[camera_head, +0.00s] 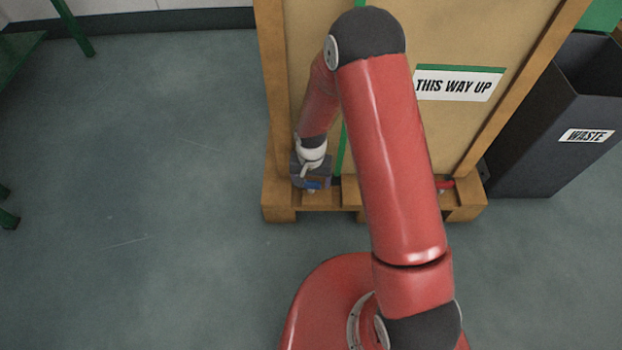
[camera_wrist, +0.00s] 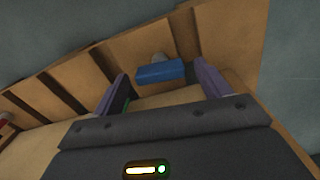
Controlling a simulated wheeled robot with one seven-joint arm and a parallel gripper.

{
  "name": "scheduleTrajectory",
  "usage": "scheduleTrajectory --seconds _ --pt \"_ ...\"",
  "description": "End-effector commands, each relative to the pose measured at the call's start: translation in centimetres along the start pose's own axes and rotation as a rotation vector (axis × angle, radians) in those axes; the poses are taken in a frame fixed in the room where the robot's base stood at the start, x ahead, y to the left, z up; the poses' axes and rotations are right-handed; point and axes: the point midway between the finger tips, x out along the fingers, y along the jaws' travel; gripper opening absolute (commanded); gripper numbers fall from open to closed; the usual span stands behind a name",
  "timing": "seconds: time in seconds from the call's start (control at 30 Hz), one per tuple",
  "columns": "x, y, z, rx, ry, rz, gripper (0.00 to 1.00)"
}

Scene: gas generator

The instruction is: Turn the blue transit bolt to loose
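The blue transit bolt (camera_wrist: 160,73) shows in the wrist view as a blue bar-shaped handle with a grey round part behind it, at the pallet's edge. My gripper (camera_wrist: 162,69) is open, with one finger on each side of the blue handle and a visible gap on both sides. Whether the fingertips reach past the handle in depth is unclear. In the head view my gripper (camera_head: 312,176) points down at the pallet's left front, and a little of the blue bolt (camera_head: 313,185) shows below it. The bolt's marking or setting cannot be read.
The wooden pallet (camera_head: 281,205) carries a tall crate with a "THIS WAY UP" label (camera_head: 458,84). A red bolt (camera_head: 446,184) sits at the pallet's right, partly behind my arm. A dark waste bin (camera_head: 545,130) stands right.

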Motion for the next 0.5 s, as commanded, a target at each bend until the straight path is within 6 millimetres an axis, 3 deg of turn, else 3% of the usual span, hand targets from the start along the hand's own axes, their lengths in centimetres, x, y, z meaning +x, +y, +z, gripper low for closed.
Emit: scheduleTrajectory --seconds 0.03,0.33,0.5 --pt "-0.01 0.0 0.0 0.0 0.0 0.0 0.7" --pt "-0.02 0.0 0.01 0.0 0.0 0.0 0.32" --pt "0.02 0.01 -0.01 -0.074 0.0 0.0 0.32"
